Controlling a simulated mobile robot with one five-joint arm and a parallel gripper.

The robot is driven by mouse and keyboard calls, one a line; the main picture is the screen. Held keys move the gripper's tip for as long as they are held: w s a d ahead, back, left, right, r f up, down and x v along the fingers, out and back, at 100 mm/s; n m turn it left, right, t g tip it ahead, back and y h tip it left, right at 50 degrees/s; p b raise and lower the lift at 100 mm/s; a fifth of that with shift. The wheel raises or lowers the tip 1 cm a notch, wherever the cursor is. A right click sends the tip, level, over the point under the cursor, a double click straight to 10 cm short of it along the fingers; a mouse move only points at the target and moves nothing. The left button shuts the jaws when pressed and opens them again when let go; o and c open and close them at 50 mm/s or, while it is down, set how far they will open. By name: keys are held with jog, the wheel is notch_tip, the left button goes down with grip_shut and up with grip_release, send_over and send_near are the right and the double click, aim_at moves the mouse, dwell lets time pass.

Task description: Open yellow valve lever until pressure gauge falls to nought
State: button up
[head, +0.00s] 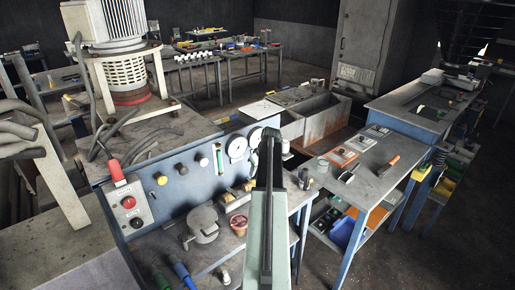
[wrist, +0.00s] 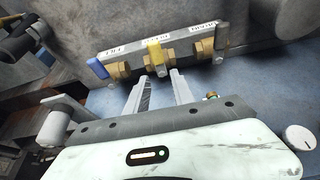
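In the wrist view a row of brass valves sits on a pale bar with small labels. The yellow valve lever (wrist: 155,52) is in the middle, a blue lever (wrist: 98,67) on its left and a grey lever (wrist: 222,38) on its right. My gripper (wrist: 157,78) is open and empty, its two fingers pointing at the middle valve, just short of the yellow lever. In the head view two white round gauges (head: 236,147) are on the blue panel; their needles are too small to read.
The blue panel (head: 178,190) carries several knobs and a red-buttoned control box (head: 130,205). A grey lidded pot (head: 203,226) stands below. A white knob (wrist: 299,138) is right of my gripper. A side table (head: 375,175) with tools stands right.

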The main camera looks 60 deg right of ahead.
jog(key=o, duration=0.3)
jog(key=shift+f, duration=0.1)
jog(key=p+v, duration=0.5)
jog(key=v, duration=0.1)
dwell(0.4)
